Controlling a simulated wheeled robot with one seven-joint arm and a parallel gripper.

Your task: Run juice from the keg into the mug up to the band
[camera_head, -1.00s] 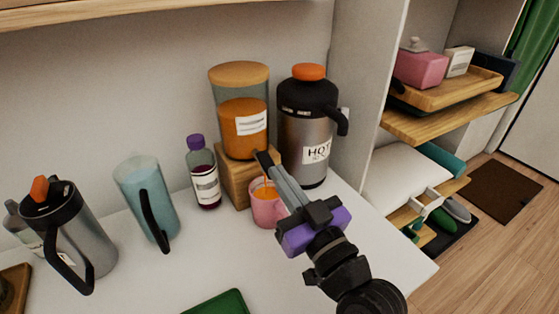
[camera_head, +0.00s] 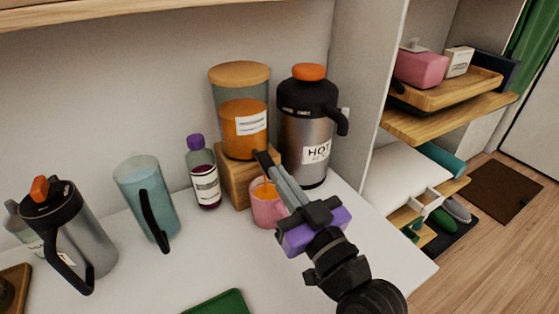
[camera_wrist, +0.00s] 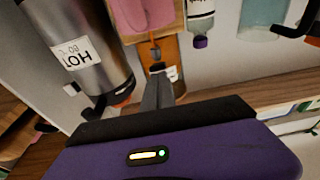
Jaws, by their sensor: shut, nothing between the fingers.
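The keg (camera_head: 244,140) is a clear cylinder of orange juice with a wooden lid, standing on a wooden block (camera_head: 236,180). Its dark tap (camera_head: 262,158) points forward. The pink mug (camera_head: 266,211) stands below the tap, close against the block. Orange juice shows at the mug's mouth, partly hidden by my gripper; I cannot make out the band or the exact level. My gripper (camera_head: 275,170) is shut and empty, its fingertips at the tap above the mug. In the wrist view the gripper (camera_wrist: 157,88) is by the tap (camera_wrist: 156,66), with the mug (camera_wrist: 142,14) beyond.
A steel flask marked HOT (camera_head: 305,135) stands close right of the keg. A purple-capped bottle (camera_head: 204,178), a blue pitcher (camera_head: 140,190) and a grey jug (camera_head: 80,235) stand to the left. A green tray (camera_head: 218,304) lies in front. The counter (camera_head: 370,245) is clear at right.

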